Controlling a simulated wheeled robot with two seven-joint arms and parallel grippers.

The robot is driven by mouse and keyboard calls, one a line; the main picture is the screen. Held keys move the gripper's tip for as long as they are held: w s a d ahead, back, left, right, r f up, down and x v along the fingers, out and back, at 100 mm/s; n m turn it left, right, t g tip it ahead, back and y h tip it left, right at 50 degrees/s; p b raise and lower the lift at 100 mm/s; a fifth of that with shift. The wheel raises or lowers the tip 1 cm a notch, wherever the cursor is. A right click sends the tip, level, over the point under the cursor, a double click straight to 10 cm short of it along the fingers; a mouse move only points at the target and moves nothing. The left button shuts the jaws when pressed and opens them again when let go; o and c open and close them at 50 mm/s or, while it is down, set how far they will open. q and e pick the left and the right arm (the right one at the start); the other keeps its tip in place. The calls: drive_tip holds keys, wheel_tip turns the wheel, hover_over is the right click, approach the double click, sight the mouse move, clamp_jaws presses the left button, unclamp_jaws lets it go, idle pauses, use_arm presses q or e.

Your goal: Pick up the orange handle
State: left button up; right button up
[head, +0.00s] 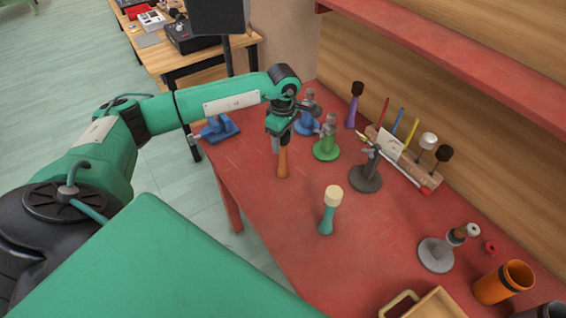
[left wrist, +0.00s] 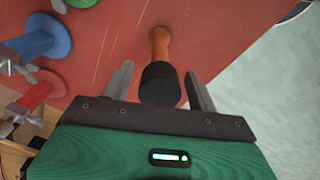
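The orange handle (head: 283,163) stands on the red table near its left edge, directly below my left gripper (head: 279,138). The left wrist view shows the same orange handle (left wrist: 160,43) with a black head (left wrist: 160,85) on its top end. The black head lies between the two fingers of my left gripper (left wrist: 160,82), which are apart with a small gap on each side. In the head view the gripper hides the black head. My right gripper is not in view.
A green stand (head: 326,150) and a blue stand (head: 307,126) are close by on the right. A teal handle with a cream head (head: 329,210) stands nearer the front. A dark grey stand (head: 366,179) and a wooden tool rack (head: 425,178) are farther right. A blue clamp (head: 217,130) sits at the table edge.

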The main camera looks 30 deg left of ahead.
use_arm(q)
clamp_jaws()
drive_tip(key=shift+r, duration=0.2)
